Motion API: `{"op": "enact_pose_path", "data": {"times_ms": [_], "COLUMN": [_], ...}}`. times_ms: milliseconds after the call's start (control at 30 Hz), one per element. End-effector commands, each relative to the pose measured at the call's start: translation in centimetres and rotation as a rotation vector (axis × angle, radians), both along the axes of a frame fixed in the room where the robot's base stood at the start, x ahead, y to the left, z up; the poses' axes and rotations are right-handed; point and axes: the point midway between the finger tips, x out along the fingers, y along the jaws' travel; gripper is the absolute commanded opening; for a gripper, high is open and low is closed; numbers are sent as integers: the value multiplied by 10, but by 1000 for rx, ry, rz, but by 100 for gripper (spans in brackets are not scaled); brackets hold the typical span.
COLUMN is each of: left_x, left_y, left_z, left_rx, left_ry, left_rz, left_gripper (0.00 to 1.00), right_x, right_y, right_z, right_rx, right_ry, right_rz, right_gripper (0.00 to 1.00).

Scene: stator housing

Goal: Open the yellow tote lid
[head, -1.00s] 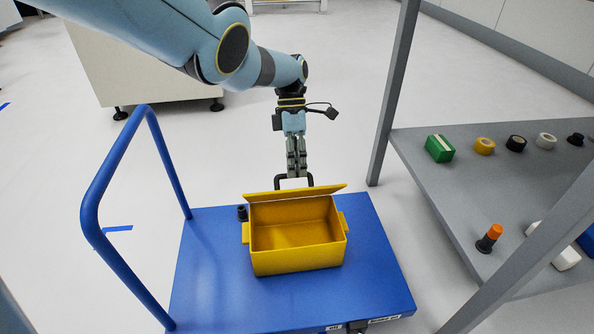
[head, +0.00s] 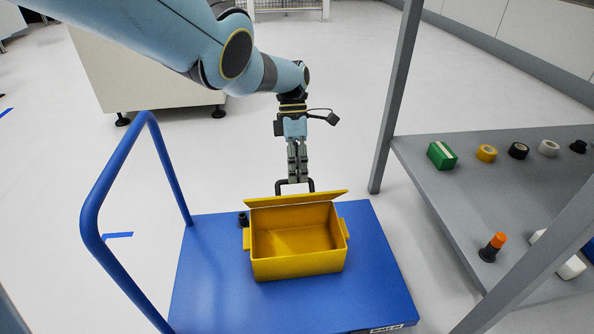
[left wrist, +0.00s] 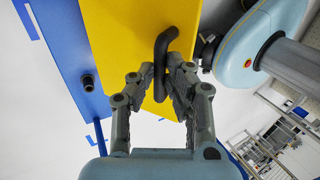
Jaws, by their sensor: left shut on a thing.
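The yellow tote (head: 297,262) stands on a blue cart, its inside in plain view and empty. Its yellow lid (head: 297,199) is swung up and back, standing behind the far rim. A black handle (head: 294,187) sticks up from the lid. My left gripper (head: 298,180) points down behind the tote, with its fingers shut on the handle. In the left wrist view the fingers (left wrist: 158,88) close around the black handle (left wrist: 161,60) on the yellow lid (left wrist: 120,40). My right gripper is not in view.
The blue cart (head: 215,285) has a blue push rail (head: 95,205) at left. A small black cylinder (head: 243,218) stands beside the tote. A grey shelf (head: 450,185) at right holds a green box (head: 441,155), tape rolls and an orange-topped item (head: 492,247). Open floor lies behind the cart.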

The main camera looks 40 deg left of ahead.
Motion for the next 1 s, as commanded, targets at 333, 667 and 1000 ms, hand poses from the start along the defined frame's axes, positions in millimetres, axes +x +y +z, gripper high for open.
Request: {"op": "enact_pose_path", "data": {"times_ms": [333, 667, 1000], "left_x": [0, 0, 8], "left_y": [0, 0, 9], "left_z": [0, 0, 21], "left_rx": [-1, -1, 2], "left_ry": [1, 1, -4], "left_rz": [0, 0, 1], "left_gripper": [0, 36, 36], "right_x": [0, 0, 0], "right_y": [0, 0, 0], "right_z": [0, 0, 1], "right_rx": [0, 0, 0], "right_ry": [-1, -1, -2], "right_rz": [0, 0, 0], "right_gripper": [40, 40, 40]}}
